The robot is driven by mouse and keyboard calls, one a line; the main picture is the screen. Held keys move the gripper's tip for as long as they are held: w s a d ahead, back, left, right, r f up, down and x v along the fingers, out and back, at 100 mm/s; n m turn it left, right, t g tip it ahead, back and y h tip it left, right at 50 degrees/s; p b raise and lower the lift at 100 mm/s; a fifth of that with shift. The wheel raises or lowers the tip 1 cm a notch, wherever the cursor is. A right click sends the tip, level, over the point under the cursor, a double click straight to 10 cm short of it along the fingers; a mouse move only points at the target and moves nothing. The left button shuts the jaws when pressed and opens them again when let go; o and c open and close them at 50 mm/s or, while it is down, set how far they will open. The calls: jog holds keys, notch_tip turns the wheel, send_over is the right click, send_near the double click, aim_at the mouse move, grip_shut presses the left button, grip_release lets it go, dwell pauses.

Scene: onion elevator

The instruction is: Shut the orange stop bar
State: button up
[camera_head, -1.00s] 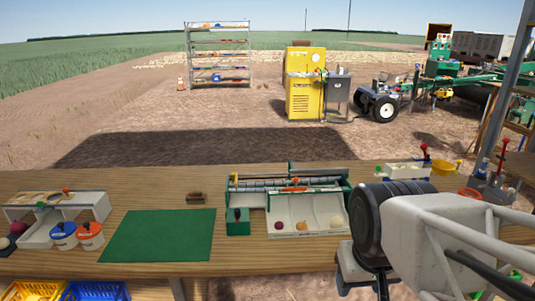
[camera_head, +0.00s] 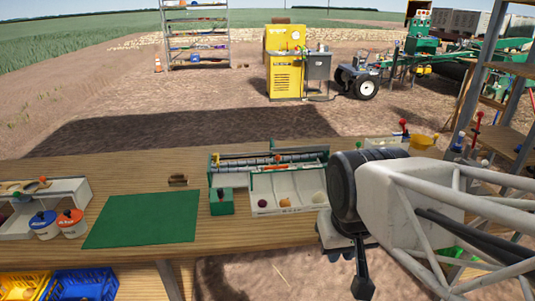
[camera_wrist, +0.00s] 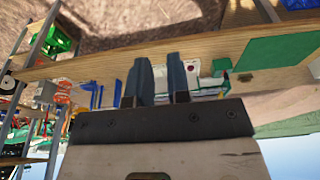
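The green-framed sorter (camera_head: 212,170) stands on the wooden bench, with rollers at the back and white sloping lanes in front. The orange stop bar (camera_head: 273,167) is a thin orange strip at the top of the lanes, just below an orange knob (camera_head: 277,157). Its exact position is too small to tell. A few onions lie in the lanes. My gripper (camera_head: 362,285) hangs in front of the bench edge, right of and nearer than the sorter. In the wrist view its two fingers (camera_wrist: 160,75) are apart, with nothing seen held between them.
A green mat (camera_head: 142,218) lies left of the sorter. A small brown block (camera_head: 178,181) sits behind it. Lidded pots (camera_head: 71,222) and a white bin unit stand at the left. Yellow and blue crates (camera_head: 84,284) are below. My arm hides the bench's right part.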

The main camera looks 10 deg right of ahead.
aim_at(278, 158)
jog(key=shift+m, duration=0.3)
jog(key=w+r, duration=0.1)
jog(key=w, duration=0.3)
jog(key=w+r, duration=0.1)
jog(key=w, duration=0.2)
jog(key=w+r, duration=0.1)
jog(key=w, duration=0.3)
jog(key=shift+w, duration=0.35)
grip_shut()
jog(key=w+a+f, duration=0.1)
jog(key=w+f, duration=0.1)
jog(key=w, duration=1.6)
jog(key=w+a+f+m, duration=0.1)
jog(key=w+f, duration=0.2)
jog(key=w, duration=1.6)
jog(key=shift+a+t, duration=0.2)
jog(key=shift+t, duration=0.2)
jog(key=shift+w+f, duration=0.15)
jog(key=shift+f, duration=0.1)
jog(key=w+d+f, duration=0.1)
jog(key=w+f, duration=0.5)
jog(key=f, duration=0.4)
jog(key=shift+w+d, duration=0.15)
jog(key=shift+w, duration=0.15)
